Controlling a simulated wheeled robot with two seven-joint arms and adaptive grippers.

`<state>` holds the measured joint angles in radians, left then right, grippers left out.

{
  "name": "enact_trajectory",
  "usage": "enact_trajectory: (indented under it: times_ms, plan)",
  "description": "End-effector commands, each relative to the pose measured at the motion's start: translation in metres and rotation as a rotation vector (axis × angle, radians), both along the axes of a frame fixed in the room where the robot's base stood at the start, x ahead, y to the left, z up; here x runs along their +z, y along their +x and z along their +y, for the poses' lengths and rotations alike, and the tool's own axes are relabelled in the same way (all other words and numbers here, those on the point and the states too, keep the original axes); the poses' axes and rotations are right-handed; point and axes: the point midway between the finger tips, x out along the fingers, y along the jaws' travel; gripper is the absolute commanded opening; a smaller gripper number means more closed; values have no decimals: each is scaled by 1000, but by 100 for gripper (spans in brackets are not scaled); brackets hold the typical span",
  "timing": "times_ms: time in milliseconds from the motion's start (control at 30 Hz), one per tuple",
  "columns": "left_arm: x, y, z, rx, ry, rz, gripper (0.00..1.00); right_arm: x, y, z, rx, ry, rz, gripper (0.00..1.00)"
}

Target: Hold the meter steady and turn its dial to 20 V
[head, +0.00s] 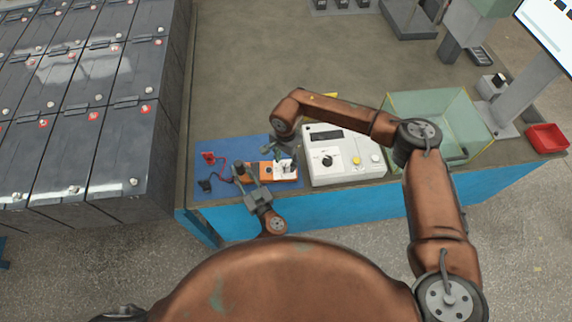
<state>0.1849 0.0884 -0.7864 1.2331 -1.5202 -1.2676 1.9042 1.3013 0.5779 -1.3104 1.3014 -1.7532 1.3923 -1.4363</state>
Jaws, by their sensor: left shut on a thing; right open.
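The meter (291,174) is a small orange instrument with a white face, lying on a blue mat (222,148) near the bench's front edge. Red and black leads run from its left side. My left gripper (252,174) is shut on the left part of the meter, reaching in from the front edge. My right gripper (281,151) is open just above the right part of the meter, with its arm arching in from the right. The dial is too small and too covered by the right gripper for me to read its setting.
A white bench instrument (328,174) with a black knob and a yellow button stands right of the mat. A clear greenish bin (430,110) and a red tray (547,137) are farther right. Black battery rows (70,151) stand left.

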Motion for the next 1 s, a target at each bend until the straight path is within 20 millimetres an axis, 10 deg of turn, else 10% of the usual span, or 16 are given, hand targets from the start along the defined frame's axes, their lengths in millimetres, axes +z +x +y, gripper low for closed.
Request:
enact_trajectory:
  times_ms: [567, 1000]
  plan:
    - [0, 0, 0, 0, 0, 1, 0, -27, 1, 0, -1, 0, -1, 40]
    - [0, 0, 0, 0, 0, 0, 0, -27, 1, 0, -1, 0, -1, 10]
